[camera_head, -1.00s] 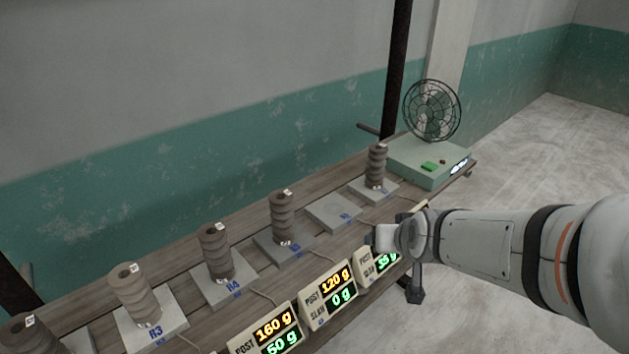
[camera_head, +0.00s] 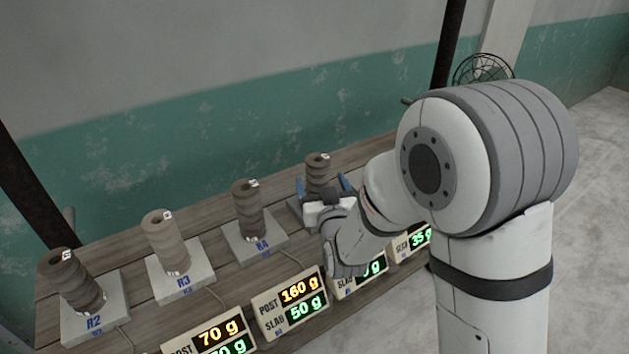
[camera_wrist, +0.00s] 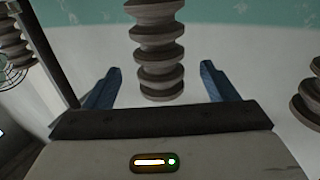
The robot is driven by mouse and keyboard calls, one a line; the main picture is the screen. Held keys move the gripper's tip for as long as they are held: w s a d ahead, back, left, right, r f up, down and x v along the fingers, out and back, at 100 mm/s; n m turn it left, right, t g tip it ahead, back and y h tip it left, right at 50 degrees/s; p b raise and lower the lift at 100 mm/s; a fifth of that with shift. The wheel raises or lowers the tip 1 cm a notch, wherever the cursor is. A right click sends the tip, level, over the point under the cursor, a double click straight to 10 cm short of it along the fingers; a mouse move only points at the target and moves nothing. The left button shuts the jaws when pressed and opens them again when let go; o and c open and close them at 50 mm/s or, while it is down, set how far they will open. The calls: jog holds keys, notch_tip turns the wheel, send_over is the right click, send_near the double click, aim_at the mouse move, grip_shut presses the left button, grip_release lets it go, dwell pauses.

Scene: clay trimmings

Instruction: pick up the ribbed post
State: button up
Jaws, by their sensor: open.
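Several grey-brown ribbed posts stand upright on pale slabs in a row along a wooden bench. One ribbed post (camera_head: 318,168) stands at my gripper (camera_head: 327,183), right of the R4 post (camera_head: 248,207). My gripper is open, with blue fingers to either side of that post in the picture. In the wrist view the ribbed post (camera_wrist: 157,48) also shows between the two spread fingers of my gripper (camera_wrist: 160,66), with a visible gap on both sides. Its slab is mostly hidden behind my gripper. I cannot tell how deep the post sits between the fingers.
Further left stand the R3 post (camera_head: 166,243) and the R2 post (camera_head: 75,282). A neighbouring post (camera_wrist: 309,100) shows at the wrist view's right edge. Lit displays (camera_head: 290,300) line the bench front. A fan (camera_head: 480,68) stands behind my arm. A dark upright (camera_head: 448,45) rises behind the bench.

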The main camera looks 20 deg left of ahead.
jog(key=p+x, duration=0.1)
jog(key=x, duration=0.5)
jog(key=shift+w+a+r+p, duration=0.1)
jog(key=shift+w+r+p, duration=0.15)
jog(key=shift+p, duration=0.15)
jog(key=shift+r, duration=0.1)
jog(key=c, duration=1.5)
